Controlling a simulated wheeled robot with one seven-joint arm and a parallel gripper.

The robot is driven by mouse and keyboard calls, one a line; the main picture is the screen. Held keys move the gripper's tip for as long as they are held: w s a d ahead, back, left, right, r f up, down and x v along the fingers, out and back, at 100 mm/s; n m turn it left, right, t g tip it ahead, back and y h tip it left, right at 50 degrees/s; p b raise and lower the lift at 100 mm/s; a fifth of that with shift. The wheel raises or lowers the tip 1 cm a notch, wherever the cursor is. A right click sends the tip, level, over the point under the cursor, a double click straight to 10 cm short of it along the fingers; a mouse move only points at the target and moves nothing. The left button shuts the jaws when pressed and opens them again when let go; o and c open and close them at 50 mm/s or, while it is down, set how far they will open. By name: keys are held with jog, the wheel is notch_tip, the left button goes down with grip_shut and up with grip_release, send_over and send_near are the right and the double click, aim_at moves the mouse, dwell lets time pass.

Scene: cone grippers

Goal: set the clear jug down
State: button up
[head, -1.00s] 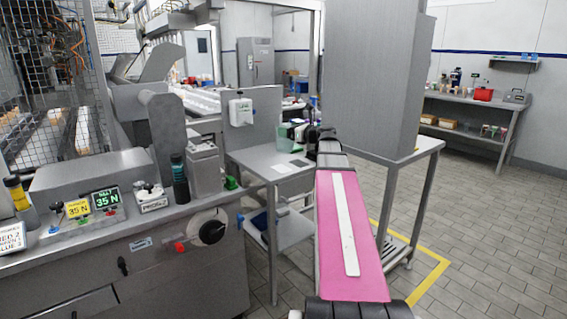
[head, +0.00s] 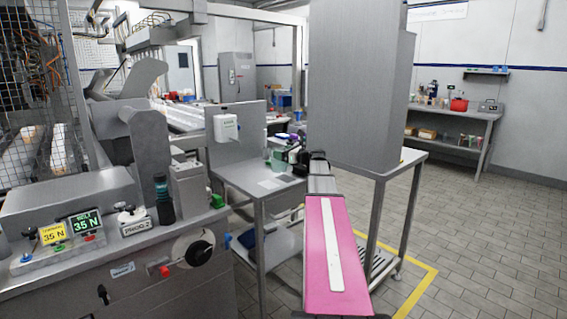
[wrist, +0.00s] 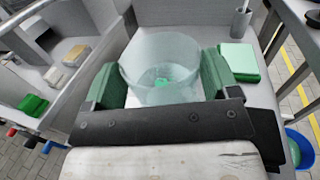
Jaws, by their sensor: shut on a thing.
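The clear jug (wrist: 160,62) is a wide, see-through round vessel, seen from above in the wrist view. My gripper (wrist: 160,82) is shut on it, with a green pad against each side. A small green patch shows in or through the jug's bottom. The jug is over the grey steel table (head: 238,178). I cannot tell whether its base touches the tabletop.
A green folded stack (wrist: 237,58) and a grey cup with a stick (wrist: 241,22) are on the surface beyond the jug. A white dispenser (head: 226,127) hangs on the panel behind the table. A blue bucket (wrist: 300,148) is lower right.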

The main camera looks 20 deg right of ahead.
aim_at(284, 171)
jog(key=shift+w+d+f, duration=0.1)
jog(key=shift+d+f, duration=0.05)
jog(key=shift+f, duration=2)
jog(key=shift+f, duration=0.15)
jog(key=o, duration=1.1)
jog(key=shift+c, duration=0.2)
jog(key=shift+s+d, duration=0.1)
jog(key=shift+s, duration=0.1)
jog(key=v, duration=1.1)
jog(key=shift+s+d+r, duration=0.2)
